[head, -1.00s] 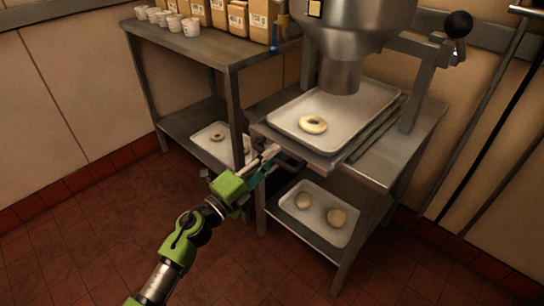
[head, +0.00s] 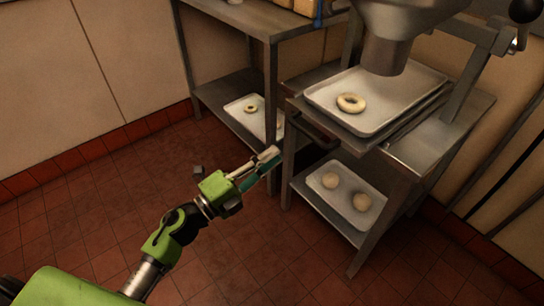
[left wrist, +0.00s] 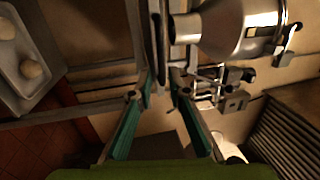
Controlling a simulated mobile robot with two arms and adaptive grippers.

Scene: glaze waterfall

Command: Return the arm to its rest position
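My left gripper (head: 268,163) is in front of the steel stand, apart from the tray and the shelf edges in the head view. Its teal fingers are apart with nothing held between them; the gap shows in the left wrist view (left wrist: 162,92). My left arm is stretched forward from the lower left, over the red tiled floor. My right gripper is in neither view.
A steel stand holds a tray (head: 375,122) with a dough ring (head: 351,103) under a metal hopper (head: 388,50). Another tray (head: 236,106) lies on the left table's lower shelf. Floor at left is mostly clear.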

